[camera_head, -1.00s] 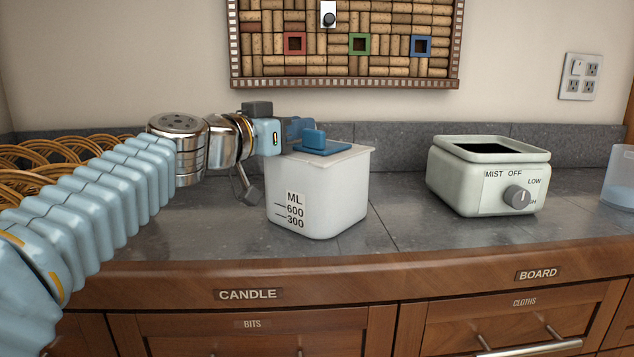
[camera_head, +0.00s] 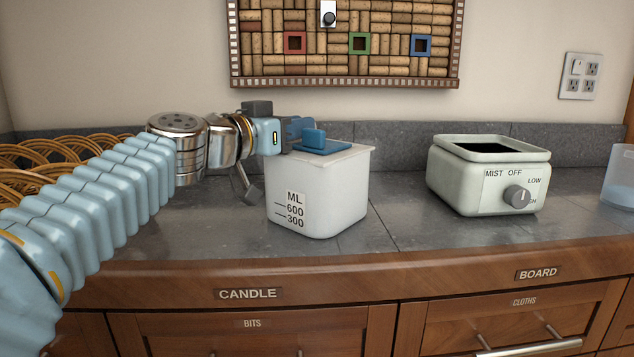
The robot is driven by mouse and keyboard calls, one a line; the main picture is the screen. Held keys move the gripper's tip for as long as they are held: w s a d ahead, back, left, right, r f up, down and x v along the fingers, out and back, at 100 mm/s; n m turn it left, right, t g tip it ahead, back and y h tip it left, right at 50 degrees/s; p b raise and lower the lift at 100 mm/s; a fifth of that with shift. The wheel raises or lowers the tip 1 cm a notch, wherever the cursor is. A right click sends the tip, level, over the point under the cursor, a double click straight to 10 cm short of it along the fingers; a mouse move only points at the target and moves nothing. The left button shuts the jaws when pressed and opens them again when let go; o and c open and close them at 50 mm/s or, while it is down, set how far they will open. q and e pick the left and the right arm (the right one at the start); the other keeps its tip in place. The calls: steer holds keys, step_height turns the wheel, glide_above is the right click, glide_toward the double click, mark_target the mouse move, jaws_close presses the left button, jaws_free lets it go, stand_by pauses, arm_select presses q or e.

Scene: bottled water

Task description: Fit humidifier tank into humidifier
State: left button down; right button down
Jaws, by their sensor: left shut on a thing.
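The white humidifier tank (camera_head: 330,200) stands upright on the counter, or just above it; I cannot tell which. Its front has ML, 600 and 300 marks, and a blue lid piece with a raised grip (camera_head: 322,147) is on top. My left gripper (camera_head: 304,133) comes from the left and is shut on the blue grip of the tank. The pale green humidifier base (camera_head: 462,181) stands to the right, apart from the tank. It has a dark open top and a grey MIST dial (camera_head: 517,196) on its front. My right gripper is not in view.
A clear container (camera_head: 620,180) is at the right edge. The counter (camera_head: 395,212) between tank and base is clear. A backsplash runs behind.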

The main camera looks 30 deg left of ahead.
arm_select(q)
steer(key=shift+r, duration=0.3)
stand_by(0.5)
